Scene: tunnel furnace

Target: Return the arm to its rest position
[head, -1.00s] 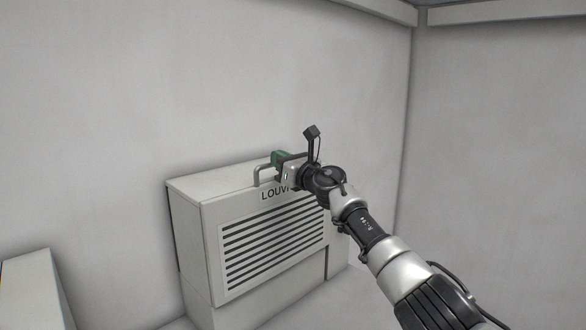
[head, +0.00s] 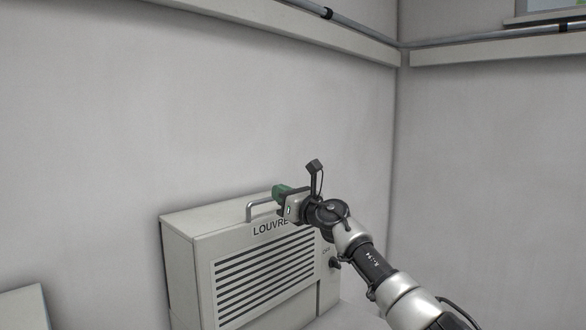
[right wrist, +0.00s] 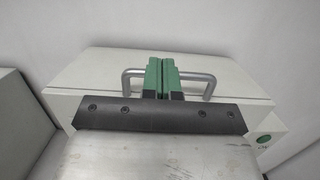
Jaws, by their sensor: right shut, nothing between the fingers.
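My right arm reaches in from the lower right in the head view. Its gripper (head: 282,192) is at the top of a pale louvre cabinet (head: 187,226), close to the metal handle (head: 252,208). In the right wrist view the two green fingers (right wrist: 162,77) are pressed together and empty. They overlap the middle of the handle (right wrist: 204,82), whose ends show on both sides. I cannot tell whether the fingers touch it. My left gripper is not in view.
A pale box (head: 22,308) stands at the lower left.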

